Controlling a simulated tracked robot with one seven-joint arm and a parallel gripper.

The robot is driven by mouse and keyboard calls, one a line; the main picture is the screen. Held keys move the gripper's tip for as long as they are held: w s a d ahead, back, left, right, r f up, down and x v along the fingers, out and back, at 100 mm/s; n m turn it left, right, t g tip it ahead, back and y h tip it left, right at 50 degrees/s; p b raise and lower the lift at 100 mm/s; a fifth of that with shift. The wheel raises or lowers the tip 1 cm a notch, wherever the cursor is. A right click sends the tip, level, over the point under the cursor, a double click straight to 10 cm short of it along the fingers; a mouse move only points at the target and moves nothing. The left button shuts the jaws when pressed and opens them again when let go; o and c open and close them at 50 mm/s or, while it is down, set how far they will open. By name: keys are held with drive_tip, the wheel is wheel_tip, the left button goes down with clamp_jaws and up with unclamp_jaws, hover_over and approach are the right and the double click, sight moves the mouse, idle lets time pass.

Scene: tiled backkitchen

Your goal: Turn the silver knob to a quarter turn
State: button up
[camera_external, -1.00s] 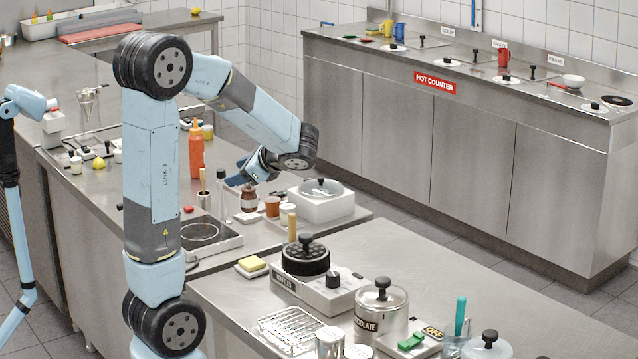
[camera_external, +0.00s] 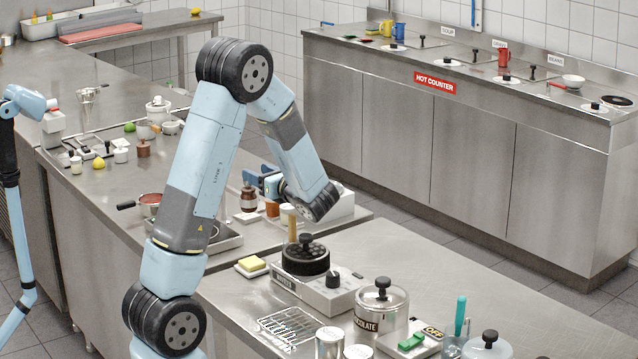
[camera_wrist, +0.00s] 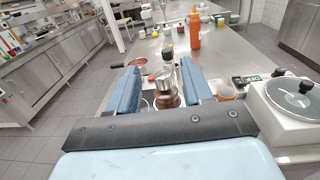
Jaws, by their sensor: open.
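A small brown mill-like jar (camera_external: 249,201) stands on the steel counter, left of my gripper in the external view. In the wrist view its silver top, which looks like the silver knob (camera_wrist: 166,79), shows between my two blue fingers, with the brown body (camera_wrist: 168,100) below it. My gripper (camera_wrist: 160,67) is open, with a finger on each side of the silver top. I cannot tell whether either finger touches it. In the external view my gripper (camera_external: 262,184) is partly hidden by my own forearm. The knob's turn angle cannot be read.
A white box with a glass lid (camera_wrist: 295,97) stands close on the right in the wrist view. An orange bottle (camera_wrist: 193,30) stands beyond the fingers. A red-filled pan (camera_external: 150,204) is farther left. Small jars (camera_external: 287,213) stand close to my wrist.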

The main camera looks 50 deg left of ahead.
drive_tip(key=a+f, duration=0.1)
drive_tip(key=a, duration=0.1)
drive_tip(key=a+f, duration=0.1)
drive_tip(key=shift+s+a+f, duration=0.15)
drive_tip(key=shift+a+f, duration=0.15)
drive_tip(key=shift+a, duration=0.7)
drive_tip(key=c, duration=0.9)
